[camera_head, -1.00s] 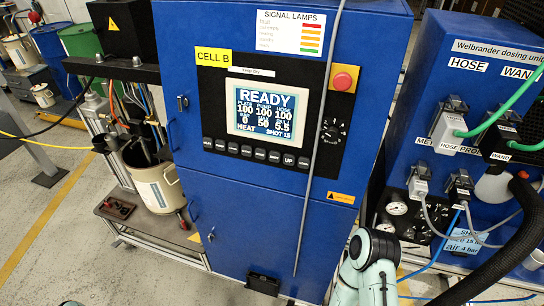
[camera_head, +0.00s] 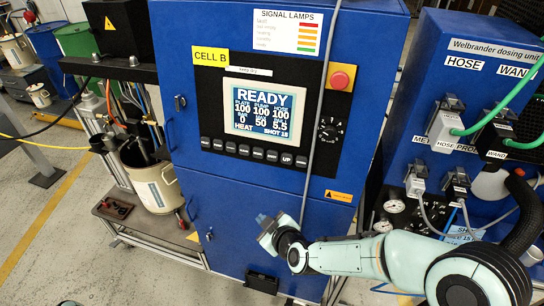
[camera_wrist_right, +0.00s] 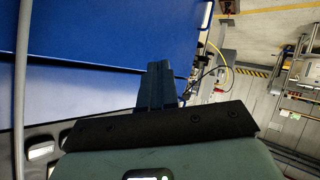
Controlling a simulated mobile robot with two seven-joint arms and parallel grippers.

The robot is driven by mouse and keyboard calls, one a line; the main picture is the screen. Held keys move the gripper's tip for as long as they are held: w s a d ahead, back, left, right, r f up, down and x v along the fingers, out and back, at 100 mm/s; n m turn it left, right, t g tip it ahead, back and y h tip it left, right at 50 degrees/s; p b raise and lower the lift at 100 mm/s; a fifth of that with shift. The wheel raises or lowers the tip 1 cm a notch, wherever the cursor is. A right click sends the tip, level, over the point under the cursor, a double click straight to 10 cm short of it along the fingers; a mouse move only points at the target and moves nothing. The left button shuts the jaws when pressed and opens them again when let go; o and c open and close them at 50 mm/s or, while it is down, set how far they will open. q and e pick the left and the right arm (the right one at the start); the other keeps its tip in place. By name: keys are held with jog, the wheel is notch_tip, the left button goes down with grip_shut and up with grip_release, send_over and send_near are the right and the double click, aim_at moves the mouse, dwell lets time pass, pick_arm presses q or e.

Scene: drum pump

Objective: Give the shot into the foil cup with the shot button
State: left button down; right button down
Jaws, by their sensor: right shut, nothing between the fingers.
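The control panel's display (camera_head: 264,110) is lit and reads READY, with "HEAT" and "SHOT 18" on its bottom line. A row of dark buttons (camera_head: 245,150) runs under it. One near the right end reads UP; I cannot make out which is the shot button. My right gripper (camera_head: 264,221) is in front of the lower blue cabinet door, below the button row and apart from it. Its fingers (camera_wrist_right: 157,84) are shut with nothing between them, in front of the blue cabinet in the wrist view. I see no foil cup.
A red emergency stop (camera_head: 341,78) and a dark knob (camera_head: 331,128) sit right of the display. A grey hose (camera_head: 315,110) hangs down across the panel front. The blue dosing unit (camera_head: 470,85) stands at the right. A pail (camera_head: 153,187) stands on a cart at the left.

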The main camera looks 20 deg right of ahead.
aim_at(272, 156)
notch_tip(272, 156, up, 15)
jog(key=n+t, duration=0.3)
jog(key=shift+a+r+t+y, duration=0.2)
jog(key=shift+a+t+y, duration=0.1)
jog(key=shift+a+t, duration=0.15)
jog(key=shift+d+f, duration=0.1)
